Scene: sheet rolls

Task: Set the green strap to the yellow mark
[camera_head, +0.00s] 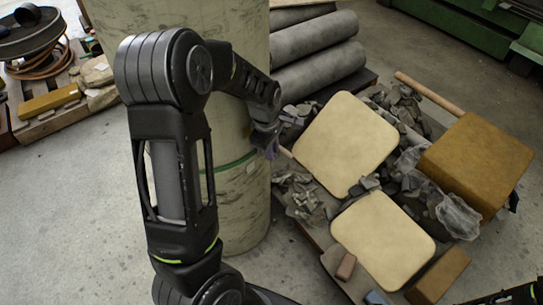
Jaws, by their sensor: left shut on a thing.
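A tall pale, scuffed roll (255,215) stands upright in the middle of the view. A thin green strap (237,162) runs around it at about mid-height; its left part is hidden behind my left arm. My left gripper (270,146) is at the roll's right edge, level with the strap, and is shut on it. The fingertips are small and partly hidden, so the exact grip is unclear. I cannot make out a yellow mark on the roll. My right gripper is not in view; a dark arm part shows at the bottom right corner.
Right of the roll, a pallet holds rubble, two cream cushion-like slabs (345,145) (383,240) and a brown block (476,165). Grey rolls (315,55) lie behind. A pallet with cables and a yellow block (50,102) is at left. The floor at lower left is clear.

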